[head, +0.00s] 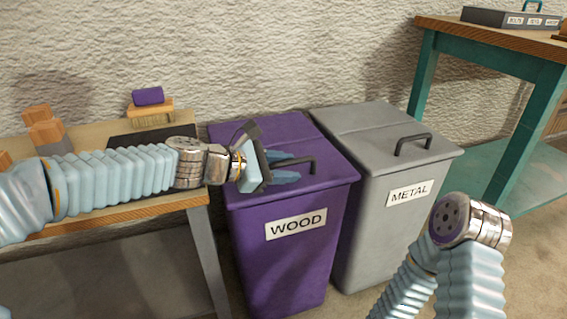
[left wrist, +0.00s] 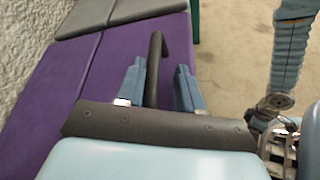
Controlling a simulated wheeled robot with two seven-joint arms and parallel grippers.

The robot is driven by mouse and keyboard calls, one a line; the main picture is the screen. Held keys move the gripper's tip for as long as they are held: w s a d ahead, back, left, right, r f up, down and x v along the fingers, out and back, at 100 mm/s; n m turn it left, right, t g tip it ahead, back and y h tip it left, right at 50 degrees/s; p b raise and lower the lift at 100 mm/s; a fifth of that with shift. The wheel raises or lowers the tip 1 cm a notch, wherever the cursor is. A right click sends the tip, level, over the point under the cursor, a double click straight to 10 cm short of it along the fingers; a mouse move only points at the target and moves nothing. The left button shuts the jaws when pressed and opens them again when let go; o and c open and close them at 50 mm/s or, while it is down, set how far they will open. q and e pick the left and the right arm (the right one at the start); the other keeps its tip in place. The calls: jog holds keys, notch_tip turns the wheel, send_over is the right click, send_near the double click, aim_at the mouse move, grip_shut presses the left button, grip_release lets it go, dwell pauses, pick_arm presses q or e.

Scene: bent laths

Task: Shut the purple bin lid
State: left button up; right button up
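The purple bin (head: 275,260), labelled WOOD, stands in the middle of the head view. Its purple lid (head: 325,187) lies flat on top, with no gap seen at the front. A dark bar handle (head: 311,166) is on the lid. My left gripper (head: 297,168) is over the lid at the handle, fingers apart. In the left wrist view the handle (left wrist: 156,65) shows between the two fingers, with space on both sides; I cannot tell whether they touch it. My right arm is at the lower right of the head view; its gripper fingers do not show.
A grey METAL bin (head: 380,215) with a closed lid stands close against the purple bin's right side. A wooden workbench (head: 95,218) with blocks and a brush is at the left. A teal table (head: 480,50) is at the back right. A rough wall stands behind.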

pick_arm(q)
jog(key=shift+r, duration=0.15)
jog(key=shift+a+r, duration=0.1)
jog(key=p+v, duration=0.2)
jog(key=v, duration=1.1)
jog(key=shift+s+a, duration=0.2)
jog(key=shift+s, duration=0.05)
